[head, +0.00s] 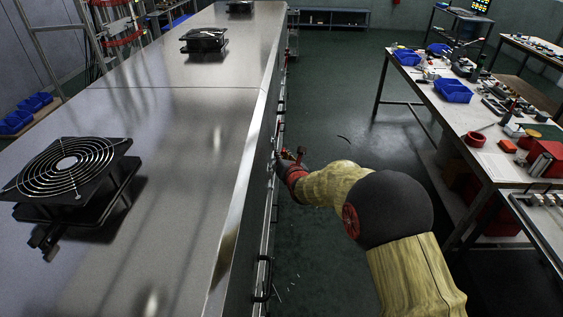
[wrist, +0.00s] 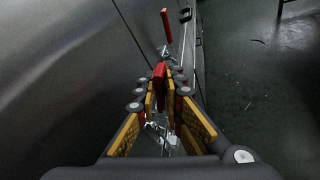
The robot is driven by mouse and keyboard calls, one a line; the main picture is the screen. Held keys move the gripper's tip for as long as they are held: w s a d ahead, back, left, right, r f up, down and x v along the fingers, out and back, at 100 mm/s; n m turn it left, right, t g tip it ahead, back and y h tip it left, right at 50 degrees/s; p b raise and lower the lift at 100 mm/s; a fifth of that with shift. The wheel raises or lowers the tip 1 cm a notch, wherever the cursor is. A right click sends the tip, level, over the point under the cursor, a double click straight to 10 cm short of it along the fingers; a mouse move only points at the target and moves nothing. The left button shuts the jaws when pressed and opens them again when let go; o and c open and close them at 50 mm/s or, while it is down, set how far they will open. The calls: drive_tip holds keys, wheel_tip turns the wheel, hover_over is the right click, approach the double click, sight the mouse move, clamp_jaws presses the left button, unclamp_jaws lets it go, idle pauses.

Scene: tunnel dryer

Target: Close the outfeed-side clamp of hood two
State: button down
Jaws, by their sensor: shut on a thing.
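In the wrist view, a red clamp handle (wrist: 159,74) stands between the yellow-padded fingers of my gripper (wrist: 162,88), which is shut on it. Bright metal clamp parts (wrist: 155,128) show below, between the fingers. A second clamp with a red handle (wrist: 166,25) stands farther along the same hood side, apart from my gripper. In the head view, my gripper (head: 281,162) is at the right side face of the long metal hood (head: 180,100). The held clamp is mostly hidden there by my wrist. I cannot tell from the frames which hood number this is.
Black fans (head: 68,170) (head: 204,40) sit on the hood top. Black handles (head: 264,278) stick out along the hood side. A workbench (head: 480,130) with blue bins (head: 453,90) and tools stands at the right. The floor aisle (head: 345,110) between is clear.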

drive_tip(key=shift+a+r+n, duration=0.1)
drive_tip(key=shift+a+n, duration=0.3)
drive_tip(key=shift+a, duration=0.1)
drive_tip(key=shift+h, duration=0.3)
drive_tip(key=c, duration=1.9)
unclamp_jaws()
drive_tip(key=v, duration=1.2)
drive_tip(key=shift+w, duration=0.1)
